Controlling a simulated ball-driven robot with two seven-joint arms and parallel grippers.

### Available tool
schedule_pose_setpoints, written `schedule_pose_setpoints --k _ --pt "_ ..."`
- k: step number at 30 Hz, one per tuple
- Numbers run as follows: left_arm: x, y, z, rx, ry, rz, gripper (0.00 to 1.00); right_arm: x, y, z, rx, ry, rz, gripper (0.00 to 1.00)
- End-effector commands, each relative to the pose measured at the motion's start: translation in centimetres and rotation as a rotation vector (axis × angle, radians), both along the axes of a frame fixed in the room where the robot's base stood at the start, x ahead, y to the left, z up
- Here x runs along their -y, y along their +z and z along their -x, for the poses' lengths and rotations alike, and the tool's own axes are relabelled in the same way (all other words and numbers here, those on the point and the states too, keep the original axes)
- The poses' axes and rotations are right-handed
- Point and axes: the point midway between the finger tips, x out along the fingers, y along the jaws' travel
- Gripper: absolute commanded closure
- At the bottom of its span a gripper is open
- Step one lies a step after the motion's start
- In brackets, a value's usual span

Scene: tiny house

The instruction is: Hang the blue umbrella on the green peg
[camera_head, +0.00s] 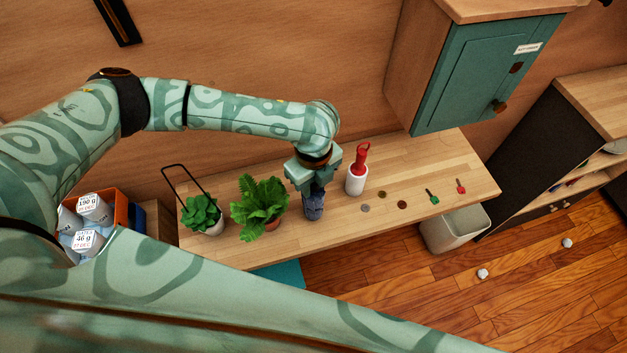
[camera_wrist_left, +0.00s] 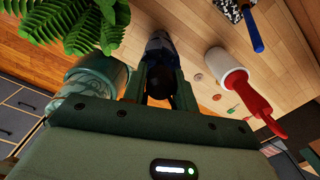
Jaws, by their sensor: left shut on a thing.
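My left gripper (camera_head: 314,187) is above the wooden counter, between a fern and a white cup. It is shut on a dark blue folded thing, which looks like the blue umbrella (camera_head: 314,207); its lower part shows below the fingers. In the left wrist view the fingers (camera_wrist_left: 163,75) are on both sides of the dark blue umbrella (camera_wrist_left: 161,48). Whether its lower end touches the counter, I cannot tell. I cannot make out a green peg in either view. My right gripper is not in view.
The fern (camera_head: 260,203) is just left. Coins, a green key (camera_head: 433,197) and a red key (camera_head: 461,186) lie right. A teal cabinet (camera_head: 487,75) hangs above.

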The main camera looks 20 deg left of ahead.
Motion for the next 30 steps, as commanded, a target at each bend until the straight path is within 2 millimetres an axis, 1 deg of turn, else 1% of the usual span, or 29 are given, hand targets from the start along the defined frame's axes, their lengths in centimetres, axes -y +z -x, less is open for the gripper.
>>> schedule_pose_setpoints --k 6,7,8,9,17,20,23,25,30 --pt "0.0 -0.3 0.0 -0.001 0.001 0.001 1.00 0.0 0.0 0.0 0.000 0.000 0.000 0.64" --pt "0.0 -0.3 0.0 0.000 0.001 0.000 0.64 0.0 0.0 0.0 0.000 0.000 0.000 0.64" --pt "0.0 -0.3 0.0 0.000 0.001 0.000 0.55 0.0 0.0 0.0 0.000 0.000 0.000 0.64" --pt "0.0 -0.3 0.0 0.000 0.001 0.000 0.50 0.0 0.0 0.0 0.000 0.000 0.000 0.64" --pt "0.0 -0.3 0.0 0.000 0.001 0.000 0.50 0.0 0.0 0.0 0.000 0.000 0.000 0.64" --pt "0.0 -0.6 0.0 0.000 0.000 0.000 0.50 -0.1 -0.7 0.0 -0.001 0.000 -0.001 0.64" --pt "0.0 -0.9 -0.1 0.000 0.000 0.001 0.50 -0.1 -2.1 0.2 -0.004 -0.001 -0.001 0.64" --pt "0.0 1.4 -0.1 0.003 0.000 0.001 0.50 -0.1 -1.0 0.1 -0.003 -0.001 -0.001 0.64" --pt "0.5 6.7 0.3 0.005 0.000 0.001 0.50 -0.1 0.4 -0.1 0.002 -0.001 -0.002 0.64"
